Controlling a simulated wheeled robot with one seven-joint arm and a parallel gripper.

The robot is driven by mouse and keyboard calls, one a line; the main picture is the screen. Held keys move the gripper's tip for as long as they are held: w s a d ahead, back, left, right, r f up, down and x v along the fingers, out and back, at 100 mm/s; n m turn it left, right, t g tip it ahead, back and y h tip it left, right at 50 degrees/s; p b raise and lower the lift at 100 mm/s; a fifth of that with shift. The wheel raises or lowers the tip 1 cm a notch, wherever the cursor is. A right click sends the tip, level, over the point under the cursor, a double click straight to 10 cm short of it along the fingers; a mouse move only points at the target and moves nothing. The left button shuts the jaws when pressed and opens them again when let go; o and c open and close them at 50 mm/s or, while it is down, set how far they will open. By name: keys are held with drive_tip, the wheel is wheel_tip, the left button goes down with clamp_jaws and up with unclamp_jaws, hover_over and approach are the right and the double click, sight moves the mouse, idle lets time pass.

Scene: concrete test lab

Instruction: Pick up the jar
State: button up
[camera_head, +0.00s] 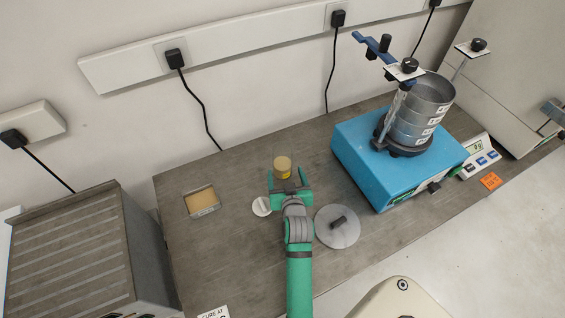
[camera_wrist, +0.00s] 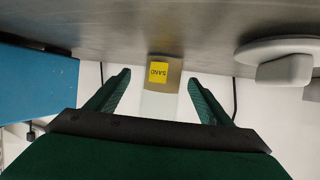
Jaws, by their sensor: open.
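The jar (camera_head: 283,166) is small, with tan contents and a yellow label, and stands on the grey bench (camera_head: 240,172). In the wrist view the jar (camera_wrist: 163,73) appears upside down, its label reading SAND. My gripper (camera_head: 287,178) is open, with green fingers pointing toward the jar. In the wrist view my gripper (camera_wrist: 160,82) has one finger on each side of the jar's line, with gaps on both sides. No contact with the jar shows. I cannot tell exactly how far the jar lies between the fingertips.
A tray of sand (camera_head: 202,202) is farther left. A blue sieve shaker (camera_head: 385,165) stands at right. The wall (camera_head: 250,110) is behind the jar.

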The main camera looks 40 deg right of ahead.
sight(282, 167)
drive_tip(key=x, duration=0.5)
drive_tip(key=shift+w+a, duration=0.15)
drive_tip(key=shift+a, duration=0.1)
drive_tip(key=shift+r, duration=0.1)
drive_tip(key=c, duration=1.5)
